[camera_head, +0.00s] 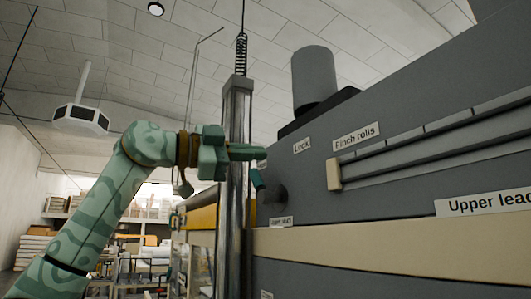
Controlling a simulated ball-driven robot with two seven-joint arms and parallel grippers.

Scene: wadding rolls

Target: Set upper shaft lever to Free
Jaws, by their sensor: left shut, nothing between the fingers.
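The upper shaft lever (257,180) shows as a short teal handle beside a dark round hub (278,195) on the grey machine face. Its handle points up and to the left from the hub. A "Lock" label (302,145) is above and right of the hub. A small label (281,222) sits below it, too small to read surely. No "Free" label is readable. My left gripper (262,153) is shut and empty, with its fingertips just above the handle. I cannot tell whether they touch it. My right gripper is out of view.
A vertical metal post (235,130) with a spring on top stands behind my left gripper. To the right are a "Pinch rolls" label (355,137), long rails with a cream end block (334,174), and a cream ledge (390,243). Shelves with boxes are far back left.

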